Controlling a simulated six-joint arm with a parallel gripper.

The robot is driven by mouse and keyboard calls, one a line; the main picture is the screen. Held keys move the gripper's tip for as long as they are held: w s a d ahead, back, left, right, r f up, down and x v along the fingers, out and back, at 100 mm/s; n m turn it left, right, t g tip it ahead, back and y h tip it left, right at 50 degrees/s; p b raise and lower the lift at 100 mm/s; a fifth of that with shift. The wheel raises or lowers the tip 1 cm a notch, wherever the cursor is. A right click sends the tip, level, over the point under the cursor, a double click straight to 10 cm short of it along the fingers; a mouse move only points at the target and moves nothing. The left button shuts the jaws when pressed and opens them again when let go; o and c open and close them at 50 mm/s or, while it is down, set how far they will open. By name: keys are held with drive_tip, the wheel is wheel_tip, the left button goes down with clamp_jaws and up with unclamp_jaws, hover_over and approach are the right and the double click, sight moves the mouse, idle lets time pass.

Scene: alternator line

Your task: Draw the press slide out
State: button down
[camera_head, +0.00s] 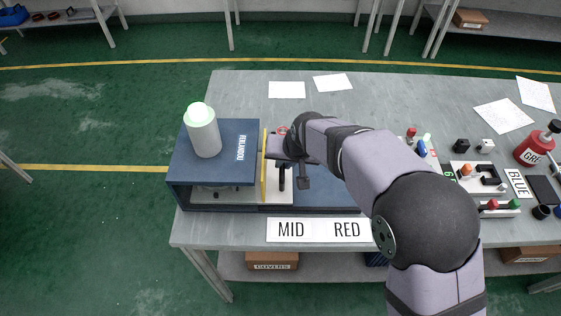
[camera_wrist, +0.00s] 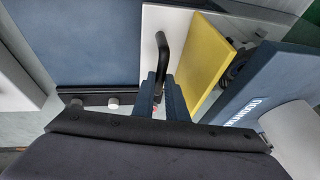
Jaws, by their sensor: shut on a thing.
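The press (camera_head: 215,165) is a dark blue housing with a white cylinder (camera_head: 204,135) on top, at the left of the bench. Its slide (camera_head: 277,193) is a pale plate low in the housing, with a short part showing at the right opening. An upright yellow plate (camera_head: 263,165) stands at that opening and also shows in the wrist view (camera_wrist: 208,62). The slide's black handle (camera_wrist: 161,55) rises just beside the yellow plate. My gripper (camera_wrist: 164,82) is shut on the handle. My arm hides part of this area in the head view.
A blue base (camera_head: 325,196) runs right of the slide, partly under my arm. A MID/RED label (camera_head: 315,230) lies along the front edge. Small parts, a red bottle (camera_head: 534,148) and a BLUE label (camera_head: 518,183) stand at the right. Paper sheets (camera_head: 287,90) lie at the back.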

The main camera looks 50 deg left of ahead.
drive_tip(key=w+d+b, duration=0.5)
drive_tip(key=w+d, duration=0.9)
drive_tip(key=shift+w+d+b, duration=0.25)
drive_tip(key=shift+b, duration=0.15)
drive_tip(key=c, duration=1.8)
unclamp_jaws()
drive_tip(key=shift+o, duration=0.2)
drive_tip(key=b+v, duration=0.1)
drive_tip(key=v, duration=0.6)
drive_tip(key=shift+r+b, duration=0.15)
drive_tip(key=shift+b, duration=0.2)
drive_tip(key=shift+d, duration=0.1)
